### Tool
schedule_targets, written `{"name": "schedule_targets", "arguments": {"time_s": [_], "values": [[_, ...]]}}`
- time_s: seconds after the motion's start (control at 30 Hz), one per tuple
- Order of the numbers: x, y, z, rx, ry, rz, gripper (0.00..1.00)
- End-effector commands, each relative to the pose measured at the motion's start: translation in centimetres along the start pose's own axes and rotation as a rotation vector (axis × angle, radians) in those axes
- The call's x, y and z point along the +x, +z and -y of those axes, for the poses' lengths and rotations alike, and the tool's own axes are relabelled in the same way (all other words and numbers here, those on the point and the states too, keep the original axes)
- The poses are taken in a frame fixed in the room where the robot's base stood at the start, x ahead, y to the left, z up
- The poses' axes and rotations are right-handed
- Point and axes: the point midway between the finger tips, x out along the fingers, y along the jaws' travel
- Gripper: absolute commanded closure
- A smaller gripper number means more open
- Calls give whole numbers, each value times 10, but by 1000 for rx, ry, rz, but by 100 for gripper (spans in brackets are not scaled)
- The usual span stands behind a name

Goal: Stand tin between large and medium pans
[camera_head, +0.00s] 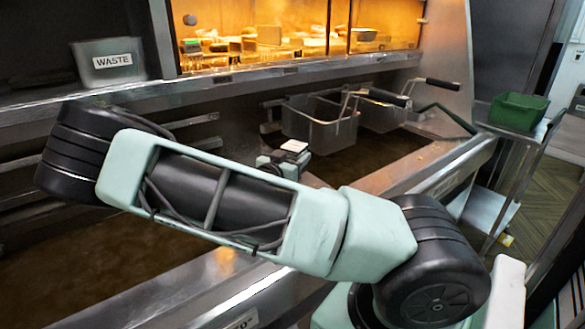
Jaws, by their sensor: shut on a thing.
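My gripper (287,162) shows only in part beyond my own forearm, over the front of the fryer. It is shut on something. A small pale, square-topped thing (294,146) shows at its end; I cannot tell for certain that it is the tin. The fingertips and whatever is below them are hidden by my arm. I cannot make out a large or a medium pan in this view.
Wire fryer baskets (322,128) with dark handles hang at the back of the oil vat (375,158). A waste bin (108,63) stands on the upper ledge at left. A lit display (265,35) is behind. A green bin (518,112) stands at right on a side stand.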

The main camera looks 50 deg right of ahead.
Motion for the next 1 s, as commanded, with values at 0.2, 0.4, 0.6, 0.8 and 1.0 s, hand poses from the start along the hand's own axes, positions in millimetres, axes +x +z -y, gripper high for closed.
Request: {"name": "schedule_targets", "arguments": {"time_s": [0.2, 0.4, 0.6, 0.8, 1.0], "values": [[0, 29, 0, -3, -1, -1, 79], [0, 36, 0, 0, -1, 0, 79], [0, 38, 0, 0, -1, 0, 79], [0, 38, 0, -1, -1, 1, 26], [0, 38, 0, -1, -1, 1, 26]]}}
